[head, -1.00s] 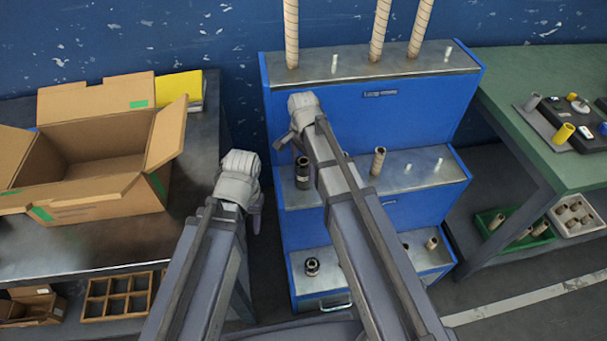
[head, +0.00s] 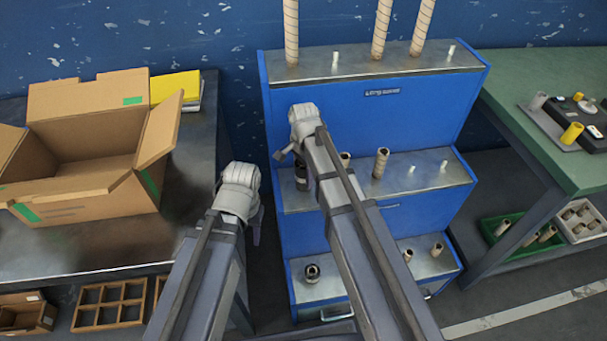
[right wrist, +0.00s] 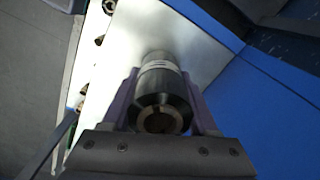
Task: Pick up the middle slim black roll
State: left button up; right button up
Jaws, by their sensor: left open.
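The slim black roll (head: 301,181) stands on the middle step of the blue stepped cabinet, its upper part hidden by my right gripper (head: 290,160) in the head view. In the right wrist view the black roll (right wrist: 165,95), with light bands around it, stands between the two purple fingers of my right gripper (right wrist: 159,80). The fingers are very close to its sides; whether they press on it I cannot tell. My left gripper (head: 256,222) is open and empty, pointing down between the dark table and the cabinet.
The blue cabinet (head: 400,115) carries tall tan rolls on top, tan cores (head: 381,162) on the middle step and another black roll (head: 312,272) on the low step. An open cardboard box (head: 95,200) is at left. A green table (head: 525,70) is at right.

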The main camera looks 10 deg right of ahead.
grip_shut()
jog(key=shift+r, duration=0.2)
dwell(0.3)
notch_tip(320, 180, up, 10)
jog(key=p, duration=1)
jog(key=shift+f, duration=0.1)
